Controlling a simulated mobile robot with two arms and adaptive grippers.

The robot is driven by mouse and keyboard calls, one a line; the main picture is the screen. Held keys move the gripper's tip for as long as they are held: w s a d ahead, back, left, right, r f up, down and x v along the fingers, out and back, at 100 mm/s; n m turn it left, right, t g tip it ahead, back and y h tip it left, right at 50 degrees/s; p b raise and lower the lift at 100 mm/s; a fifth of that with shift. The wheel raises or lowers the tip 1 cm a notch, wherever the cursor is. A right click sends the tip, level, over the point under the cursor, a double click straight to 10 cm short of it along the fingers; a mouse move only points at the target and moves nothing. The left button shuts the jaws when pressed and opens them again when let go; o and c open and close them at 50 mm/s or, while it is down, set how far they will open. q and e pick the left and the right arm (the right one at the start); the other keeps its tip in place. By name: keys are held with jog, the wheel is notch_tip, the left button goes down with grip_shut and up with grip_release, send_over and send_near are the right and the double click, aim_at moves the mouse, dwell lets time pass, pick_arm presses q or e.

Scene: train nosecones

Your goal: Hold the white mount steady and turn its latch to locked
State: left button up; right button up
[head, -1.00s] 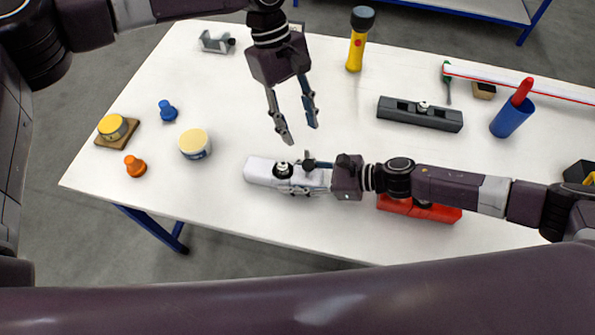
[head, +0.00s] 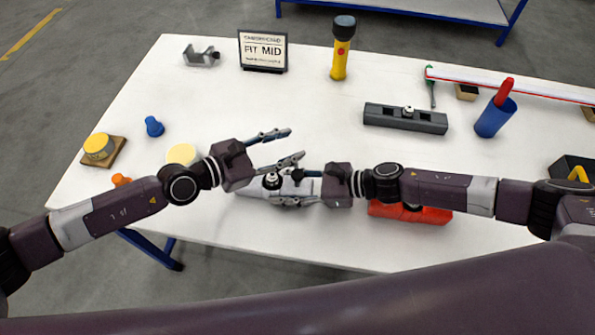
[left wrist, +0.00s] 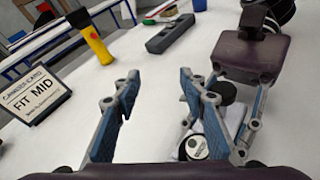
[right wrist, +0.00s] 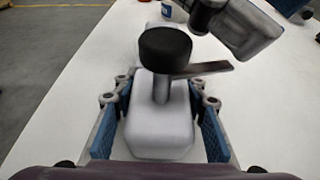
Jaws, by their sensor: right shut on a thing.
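The white mount (head: 250,191) lies near the table's front edge, with a round black knob (right wrist: 165,46) on a post and a flat grey lever (right wrist: 204,69) pointing right in the right wrist view. My right gripper (head: 290,190) is shut on the mount, a finger along each side of its body (right wrist: 160,130). My left gripper (head: 297,144) is open and empty, pointing right, just behind and above the mount. In the left wrist view, the gap between its fingers (left wrist: 158,85) shows bare table; part of the mount (left wrist: 195,147) appears behind the right-hand finger.
A red block (head: 425,214) lies under my right arm. A grey block (head: 405,118), yellow flashlight (head: 341,55) and sign (head: 263,52) stand farther back. A tub (head: 182,154) and orange knob (head: 121,180) are close behind my left arm.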

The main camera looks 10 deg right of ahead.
aim_at(294, 178)
pick_arm(q)
jog(key=s+a+n+t, duration=0.1)
jog(key=s+a, duration=0.1)
jog(key=s+a+n+t, duration=0.2)
jog(key=shift+s+a+h, duration=0.2)
jog(key=shift+h, duration=0.2)
jog(key=s+a+f+n+t, duration=0.2)
jog(key=s+a+n, duration=0.1)
jog(key=s, duration=0.7)
jog(key=x, duration=1.2)
jog(key=shift+r, duration=0.1)
grip_shut()
